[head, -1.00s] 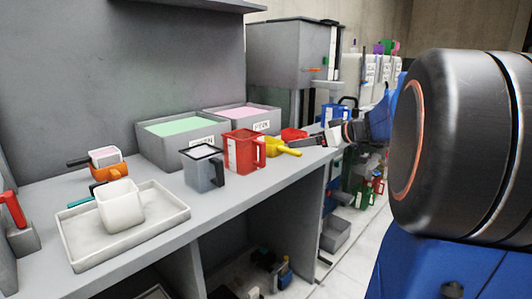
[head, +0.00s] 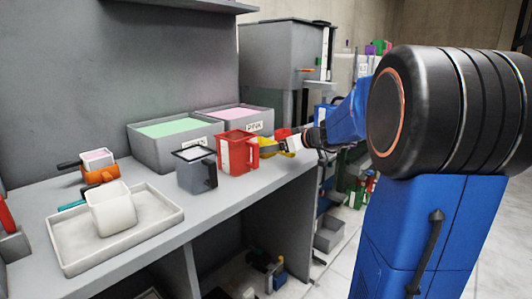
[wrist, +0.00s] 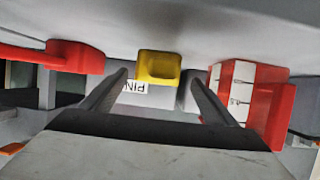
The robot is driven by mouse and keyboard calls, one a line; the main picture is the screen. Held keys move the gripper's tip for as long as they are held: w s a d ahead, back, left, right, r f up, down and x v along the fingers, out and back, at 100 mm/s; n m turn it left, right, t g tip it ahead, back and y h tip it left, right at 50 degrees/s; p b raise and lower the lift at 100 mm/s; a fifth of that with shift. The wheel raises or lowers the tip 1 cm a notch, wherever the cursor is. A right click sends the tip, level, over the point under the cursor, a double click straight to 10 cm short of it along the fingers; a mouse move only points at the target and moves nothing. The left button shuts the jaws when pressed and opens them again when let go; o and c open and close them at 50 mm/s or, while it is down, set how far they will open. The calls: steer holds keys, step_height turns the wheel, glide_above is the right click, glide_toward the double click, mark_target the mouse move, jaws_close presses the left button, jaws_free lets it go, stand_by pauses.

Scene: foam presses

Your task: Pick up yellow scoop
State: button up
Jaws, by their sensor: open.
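The yellow scoop (head: 268,148) lies on the bench, just right of the red jug, and my gripper partly hides it in the head view. In the wrist view the yellow scoop (wrist: 158,66) appears between the tips of my two fingers, with a gap on each side. My gripper (head: 289,146) is at the scoop's right end in the head view. In the wrist view my gripper (wrist: 157,76) is open with nothing held. Whether the fingers reach around the scoop or stop short of it, I cannot tell.
The red jug (head: 237,153) stands close left of the scoop, and a red scoop (wrist: 75,56) lies on its other side. Behind are bins of pink (head: 222,118) and green (head: 174,129) material. A grey jug (head: 196,170) and a white tray (head: 75,256) are further left.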

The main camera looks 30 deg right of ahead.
steer(key=x, duration=0.4)
steer(key=shift+w+d+f, duration=0.15)
steer(key=shift+w+f, duration=0.05)
steer(key=shift+w, duration=0.15)
steer(key=c, duration=1.2)
steer(key=shift+r, duration=0.1)
step_height(320, 180, up, 10)
